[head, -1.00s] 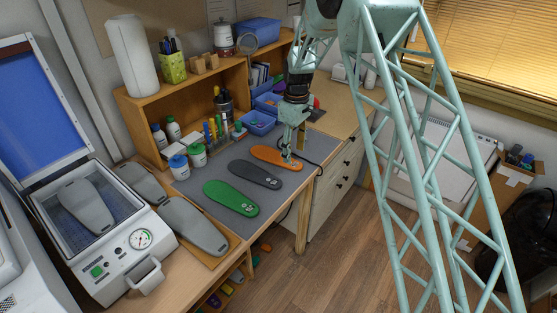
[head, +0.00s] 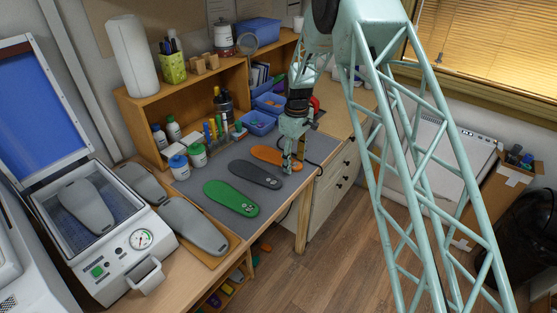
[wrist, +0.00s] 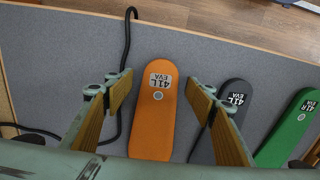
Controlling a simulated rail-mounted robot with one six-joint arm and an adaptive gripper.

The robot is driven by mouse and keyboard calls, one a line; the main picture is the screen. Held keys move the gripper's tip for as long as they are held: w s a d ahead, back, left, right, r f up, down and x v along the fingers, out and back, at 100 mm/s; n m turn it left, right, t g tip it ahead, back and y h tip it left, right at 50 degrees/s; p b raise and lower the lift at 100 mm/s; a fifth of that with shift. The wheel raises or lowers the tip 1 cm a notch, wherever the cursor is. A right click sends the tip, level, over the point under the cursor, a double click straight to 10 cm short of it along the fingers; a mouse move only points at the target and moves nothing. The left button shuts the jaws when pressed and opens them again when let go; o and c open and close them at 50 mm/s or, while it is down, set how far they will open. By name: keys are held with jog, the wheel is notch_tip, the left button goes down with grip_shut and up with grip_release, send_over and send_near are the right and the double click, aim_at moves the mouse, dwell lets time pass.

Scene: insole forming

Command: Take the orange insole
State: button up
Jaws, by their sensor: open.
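The orange insole (head: 268,155) lies flat on the grey mat (head: 310,143), at the right end of a row with a grey insole (head: 255,174) and a green insole (head: 231,197). My gripper (head: 291,170) is at its near right end and hides part of it. In the wrist view the orange insole (wrist: 157,95), labelled 41L EVA, lies between the two spread fingers of my gripper (wrist: 160,86). The gripper is open and holds nothing. The grey insole (wrist: 229,110) lies just right of the right finger.
A black cable (wrist: 127,60) runs over the mat left of the orange insole. Paint jars (head: 196,155), blue bins (head: 260,123) and a wooden shelf (head: 150,108) stand behind. The press (head: 115,240) is at the left.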

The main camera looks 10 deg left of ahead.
dwell(0.3)
jog(key=c, duration=0.8)
jog(key=shift+r, duration=0.2)
jog(key=shift+r, duration=1.35)
jog(key=shift+s+r, duration=0.1)
jog(key=shift+r, duration=0.15)
jog(key=s+a, duration=0.1)
jog(key=s, duration=0.4)
jog(key=s+a+r+b, duration=0.1)
jog(key=s, duration=0.4)
jog(key=s+a, duration=0.1)
jog(key=s, duration=0.4)
jog(key=shift+s+a+r, duration=0.1)
jog(key=shift+s+r, duration=0.1)
jog(key=shift+s, duration=0.1)
jog(key=shift+r+p, duration=1.65)
jog(key=shift+r, duration=0.9)
